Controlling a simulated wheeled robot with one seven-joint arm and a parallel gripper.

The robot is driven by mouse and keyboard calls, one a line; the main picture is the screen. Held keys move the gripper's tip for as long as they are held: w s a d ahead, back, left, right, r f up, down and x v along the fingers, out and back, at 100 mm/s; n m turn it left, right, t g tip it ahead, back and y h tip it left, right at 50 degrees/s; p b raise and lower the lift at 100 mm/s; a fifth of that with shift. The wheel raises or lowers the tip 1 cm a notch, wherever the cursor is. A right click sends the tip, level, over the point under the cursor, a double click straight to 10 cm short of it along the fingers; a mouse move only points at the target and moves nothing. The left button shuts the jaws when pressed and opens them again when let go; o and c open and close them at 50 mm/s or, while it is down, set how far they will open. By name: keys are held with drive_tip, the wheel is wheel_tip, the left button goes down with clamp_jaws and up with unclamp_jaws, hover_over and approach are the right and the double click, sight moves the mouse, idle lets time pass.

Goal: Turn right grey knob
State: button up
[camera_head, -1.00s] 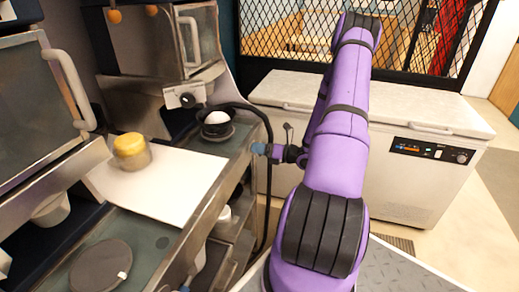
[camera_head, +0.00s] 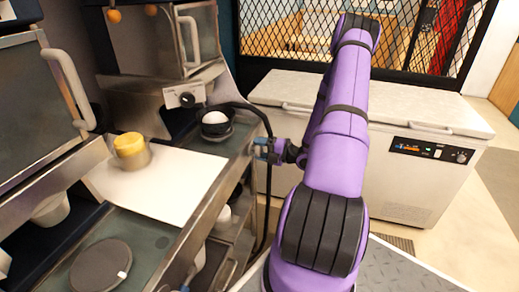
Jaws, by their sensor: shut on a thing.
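My gripper (camera_head: 262,150) is small in the picture, at the right front edge of the counter. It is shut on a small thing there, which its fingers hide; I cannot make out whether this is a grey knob. A dark round knob (camera_head: 187,99) shows on the pale panel under the back oven, well to the left of my gripper and apart from it. No other grey knob shows clearly.
A black pan (camera_head: 216,131) holding a white round thing stands just left of my gripper. A pot with a yellow top (camera_head: 131,150) stands on a white board (camera_head: 170,190). A white chest freezer (camera_head: 420,180) stands behind my arm. A black hose runs close by my gripper.

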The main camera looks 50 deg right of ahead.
drive_tip(key=shift+m, duration=1)
drive_tip(key=shift+f, duration=0.1)
drive_tip(key=o, duration=0.9)
drive_tip(key=shift+s, duration=0.1)
drive_tip(key=v, duration=1)
drive_tip(key=shift+s+d, duration=0.15)
drive_tip(key=shift+s, duration=0.2)
